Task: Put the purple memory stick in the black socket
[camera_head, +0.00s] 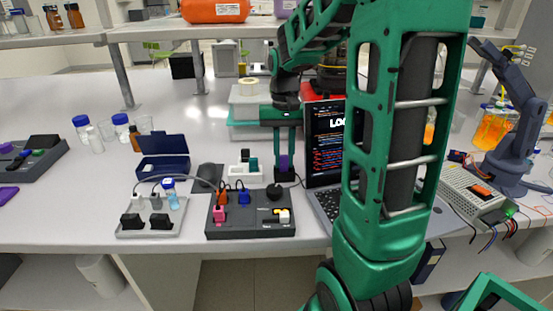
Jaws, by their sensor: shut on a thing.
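My gripper (284,152) points down above the bench, behind the dark board and left of the laptop. It is shut on the purple memory stick (284,162), which shows between the fingers with a dark part below it. The dark grey board (222,231) stands in front of the gripper. It carries an orange plug (222,198), a blue plug (243,197), a pink piece (219,214), a round black part (274,192) and a white and yellow piece (284,215). I cannot tell for sure which part is the black socket.
A white block (245,178) with teal and black pieces stands left of the gripper. An open laptop (325,150) stands just right of it. A pale grey board (151,220) with cables and a blue box (163,168) are at left.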

